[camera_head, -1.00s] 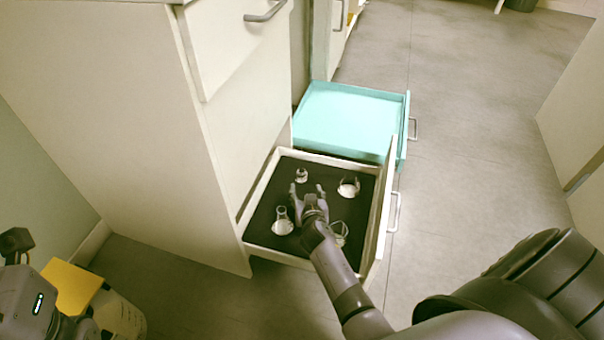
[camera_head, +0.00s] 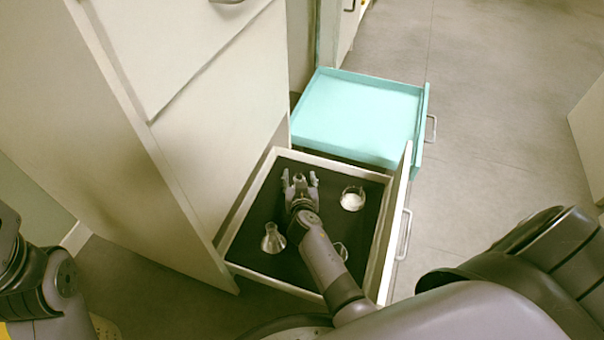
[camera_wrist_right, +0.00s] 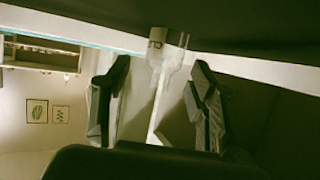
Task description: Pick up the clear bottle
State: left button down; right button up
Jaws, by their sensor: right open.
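A small clear bottle (camera_wrist_right: 167,52) with lettering on it shows in the right wrist view, between and just past the two open fingertips. In that view it appears upside down. My right gripper (camera_head: 300,178) is open and low over the back part of the open drawer (camera_head: 235,266) with a dark floor. It also shows in the wrist view (camera_wrist_right: 160,80), with a gap on each side of the bottle. In the head view the gripper hides most or all of this bottle. Only links of my left arm show at the left; its gripper is not visible.
A clear conical flask (camera_head: 273,240) stands left of my right forearm in the drawer. A glass beaker (camera_head: 352,199) stands right of the gripper. Another glass piece (camera_head: 341,252) is partly hidden by the forearm. A turquoise drawer (camera_head: 360,112) is open behind. Cabinet walls border the left.

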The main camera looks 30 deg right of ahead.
jog(key=shift+w, duration=0.2)
jog(key=shift+c, duration=0.3)
jog(key=c, duration=1.1)
jog(key=shift+c, duration=0.2)
